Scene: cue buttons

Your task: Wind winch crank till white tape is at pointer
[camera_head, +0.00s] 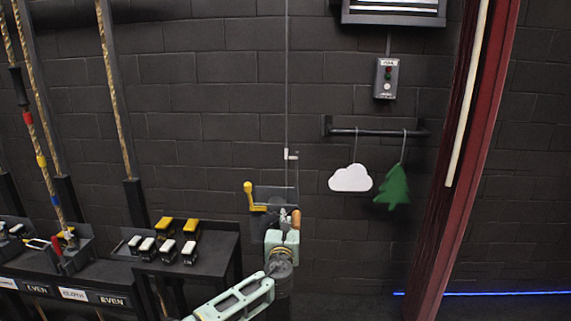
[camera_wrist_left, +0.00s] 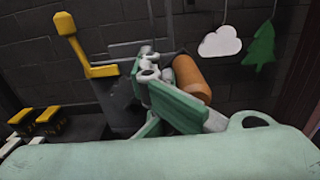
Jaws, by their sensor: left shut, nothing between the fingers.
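The winch (camera_head: 262,192) is on the dark wall at the centre, with a yellow lever (camera_head: 249,194) on its left. Its orange-brown crank handle (camera_head: 296,218) also shows in the left wrist view (camera_wrist_left: 191,78). A thin cable (camera_head: 287,80) runs up the wall above it. A small white piece (camera_head: 290,155) is beside the cable; I cannot tell whether it is the tape or the pointer. My left gripper (camera_head: 283,228) is shut and empty in front of the winch. In the left wrist view its fingers (camera_wrist_left: 150,66) are just left of the handle, and contact is unclear.
A dark bench with yellow and white switches (camera_head: 165,243) and ropes stands at the left. A white cloud (camera_head: 351,178) and a green tree (camera_head: 392,188) hang from a bar (camera_head: 375,132) to the right. A red post (camera_head: 468,150) stands further right.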

